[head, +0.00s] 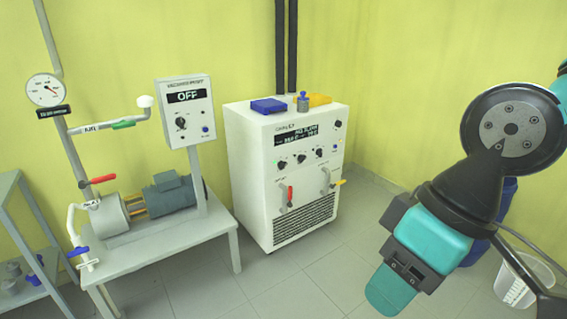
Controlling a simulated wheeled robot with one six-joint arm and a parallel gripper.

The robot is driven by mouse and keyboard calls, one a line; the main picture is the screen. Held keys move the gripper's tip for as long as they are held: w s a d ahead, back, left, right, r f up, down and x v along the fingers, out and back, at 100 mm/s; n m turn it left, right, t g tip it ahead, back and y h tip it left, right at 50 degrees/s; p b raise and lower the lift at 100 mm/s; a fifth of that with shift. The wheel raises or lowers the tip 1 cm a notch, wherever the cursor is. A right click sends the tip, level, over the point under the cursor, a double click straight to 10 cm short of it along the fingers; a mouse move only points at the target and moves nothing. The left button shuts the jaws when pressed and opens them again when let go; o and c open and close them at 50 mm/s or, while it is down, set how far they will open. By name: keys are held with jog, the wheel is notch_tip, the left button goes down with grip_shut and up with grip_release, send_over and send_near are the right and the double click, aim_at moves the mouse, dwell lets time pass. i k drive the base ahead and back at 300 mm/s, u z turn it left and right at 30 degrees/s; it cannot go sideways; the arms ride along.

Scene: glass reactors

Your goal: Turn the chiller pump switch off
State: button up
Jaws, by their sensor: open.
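The chiller (258,190) is a white floor-standing cabinet in the middle of the head view. Its dark display (303,137) seems to read "NO FLOW", with smaller figures too blurred to read surely. Below it is a row of small dark controls (301,159); another dark knob (338,124) is at the upper right of the panel. Their labels are too small to tell which one is the pump switch or how it is set. My gripper (388,291) is at the lower right, pointing down, open, well apart from the chiller. Its far side is hidden.
Red (290,196) and yellow (339,183) valve handles stick out of the chiller's front. Small objects, including a blue box (268,106), lie on top. A pump bench (160,250) with an "OFF" panel (185,96) stands left. Floor before the chiller is clear.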

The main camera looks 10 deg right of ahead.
aim_at(300, 158)
jog(key=z, duration=0.35)
jog(key=i, duration=0.5)
jog(key=z, duration=0.6)
jog(key=i, duration=1.5)
jog(key=u, duration=1.15)
jog(key=i, duration=0.65)
jog(key=u, duration=0.65)
